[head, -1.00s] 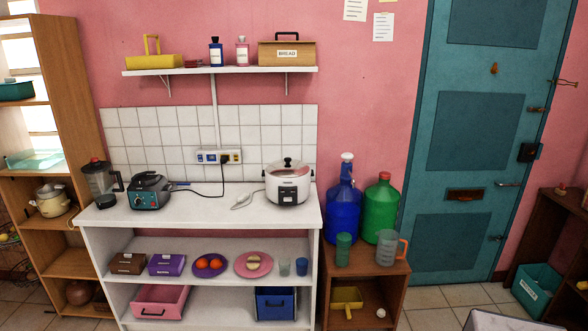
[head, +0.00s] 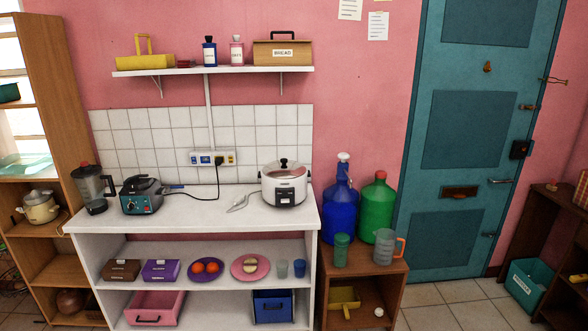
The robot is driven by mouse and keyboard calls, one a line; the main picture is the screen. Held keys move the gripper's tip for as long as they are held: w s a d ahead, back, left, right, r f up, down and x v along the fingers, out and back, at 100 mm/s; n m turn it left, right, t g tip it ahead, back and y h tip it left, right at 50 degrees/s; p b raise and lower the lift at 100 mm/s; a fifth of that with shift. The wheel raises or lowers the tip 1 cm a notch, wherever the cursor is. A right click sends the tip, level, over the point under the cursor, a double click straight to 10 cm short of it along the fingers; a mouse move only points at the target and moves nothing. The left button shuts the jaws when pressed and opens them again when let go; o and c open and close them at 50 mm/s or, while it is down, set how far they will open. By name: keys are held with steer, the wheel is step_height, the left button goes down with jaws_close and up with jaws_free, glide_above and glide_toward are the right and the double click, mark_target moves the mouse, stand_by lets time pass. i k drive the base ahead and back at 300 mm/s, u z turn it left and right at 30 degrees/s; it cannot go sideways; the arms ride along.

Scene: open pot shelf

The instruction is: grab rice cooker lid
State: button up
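The rice cooker (head: 284,190) is white with a dark front panel and stands at the right end of the white counter top. Its lid (head: 283,166) sits on top of it, with a black knob in the middle. The lid looks closed on the cooker. My gripper is not in view.
A blender (head: 89,190) and a dark teal appliance (head: 141,196) stand on the counter's left part. A cord runs to the wall outlet (head: 213,159). Blue (head: 340,205) and green (head: 377,208) jugs stand right of the cooker. A wall shelf (head: 213,71) hangs above.

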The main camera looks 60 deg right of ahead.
mark_target(284, 168)
steer(key=u, duration=0.05)
steer(key=i, duration=0.95)
